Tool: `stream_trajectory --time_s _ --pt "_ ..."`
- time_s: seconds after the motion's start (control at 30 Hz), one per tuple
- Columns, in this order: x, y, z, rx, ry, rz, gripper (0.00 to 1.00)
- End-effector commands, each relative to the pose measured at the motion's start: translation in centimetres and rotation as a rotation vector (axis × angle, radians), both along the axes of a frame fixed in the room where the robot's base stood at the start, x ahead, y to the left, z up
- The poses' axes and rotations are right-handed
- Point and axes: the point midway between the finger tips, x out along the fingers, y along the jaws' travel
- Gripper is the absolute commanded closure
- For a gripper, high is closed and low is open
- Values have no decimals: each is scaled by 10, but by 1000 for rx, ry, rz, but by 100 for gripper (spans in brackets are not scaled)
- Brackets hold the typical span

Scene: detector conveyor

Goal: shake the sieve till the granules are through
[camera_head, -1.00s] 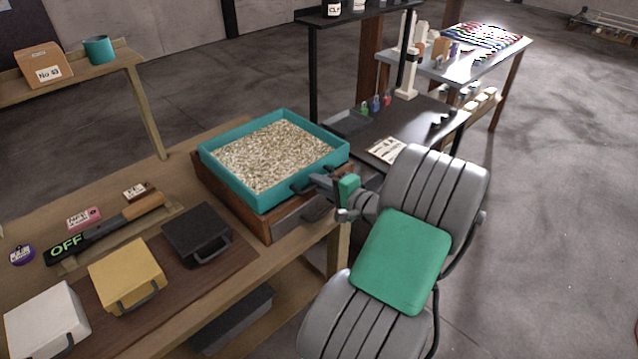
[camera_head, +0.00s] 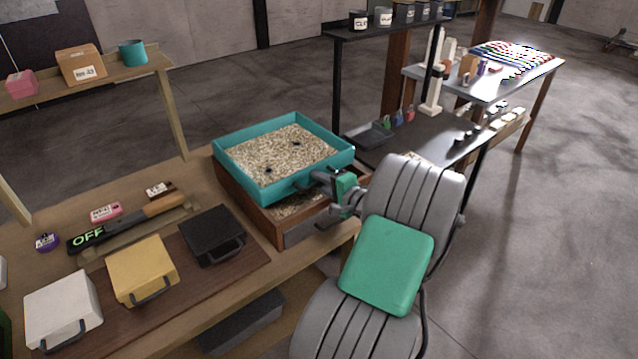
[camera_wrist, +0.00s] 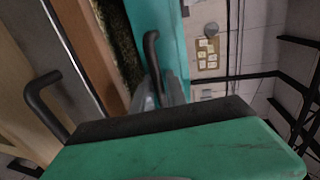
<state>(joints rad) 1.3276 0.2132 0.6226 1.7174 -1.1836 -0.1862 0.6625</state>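The sieve is a teal square tray (camera_head: 240,178) heaped with pale granules (camera_head: 265,152); two small dark spots show among them. It sits over a wooden box (camera_head: 262,222), whose near side shows pale granules (camera_head: 298,205) beneath the sieve. My gripper (camera_head: 322,181) is at the sieve's near right side and appears shut on its dark handle. In the wrist view the sieve's teal wall (camera_wrist: 172,40) and black handle (camera_wrist: 151,50) run down to my fingertips (camera_wrist: 157,100); the gripper's green body hides part of the grip.
Black (camera_head: 211,234), yellow (camera_head: 142,270) and white (camera_head: 62,308) lidded boxes stand on the bench, left of the sieve. A dark bar reading OFF (camera_head: 88,240) lies behind them. A black table (camera_head: 440,135) and shelf posts stand close behind right. Open floor lies at right.

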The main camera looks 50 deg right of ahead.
Motion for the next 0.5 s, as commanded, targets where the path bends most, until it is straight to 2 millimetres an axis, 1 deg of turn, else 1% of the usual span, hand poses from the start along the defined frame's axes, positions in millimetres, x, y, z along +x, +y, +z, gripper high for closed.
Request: stream_trajectory --time_s 0.23,0.3,0.37,0.5 --pt "0 0 0 0 0 0 78" --pt "-4 0 1 0 0 -1 78" --pt "-10 0 2 -2 -1 -2 78" --pt "-38 3 6 -1 0 -6 78"
